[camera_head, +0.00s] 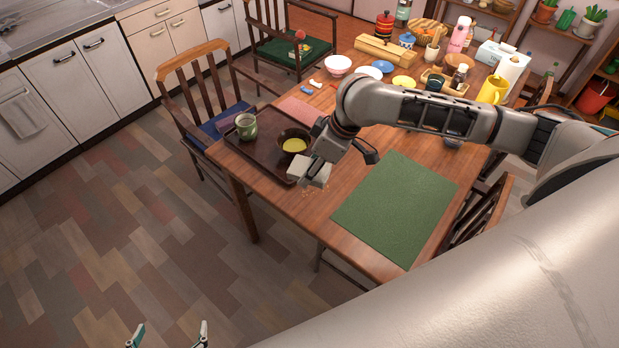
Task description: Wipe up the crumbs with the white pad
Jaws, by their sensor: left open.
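The white pad (314,172) is at the near left edge of the wooden table, just right of the dark tray. Light crumbs (318,189) show faintly on the wood around the pad's near side; any under the pad are hidden. My left gripper (169,335) shows only its two fingertips at the bottom left edge, spread apart and empty, over the floor and away from the table.
A green placemat (395,208) lies right of the pad. Dishes, bottles and a paper roll crowd the far table end. Chairs stand around the table.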

